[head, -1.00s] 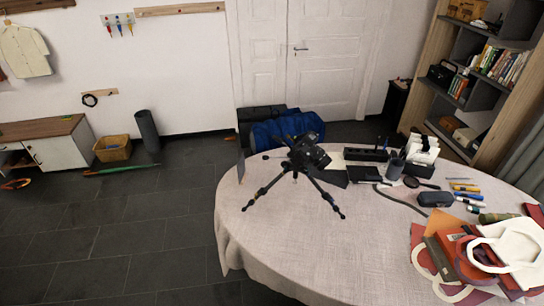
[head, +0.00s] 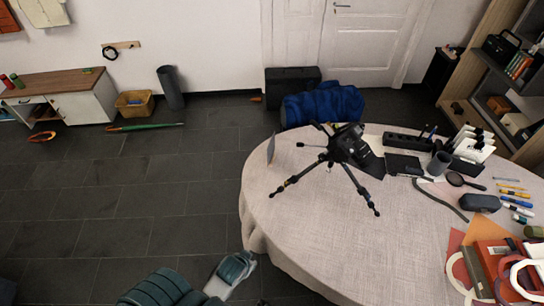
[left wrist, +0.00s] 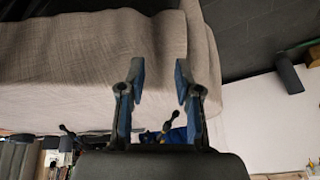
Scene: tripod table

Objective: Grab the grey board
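A thin grey board (head: 271,149) stands on edge at the far left rim of the round table, seen nearly edge-on in the head view. It sits just left of a black tripod (head: 345,155). I cannot make it out in the left wrist view. My left arm (head: 160,290) comes in at the bottom of the head view, in front of the table and well short of the board. In the left wrist view my left gripper (left wrist: 160,80) is open and empty, with cloth behind its fingers. My right gripper is out of view.
The round table (head: 300,235) has a pale cloth hanging over its edge. A blue bag (head: 323,105) lies behind the table.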

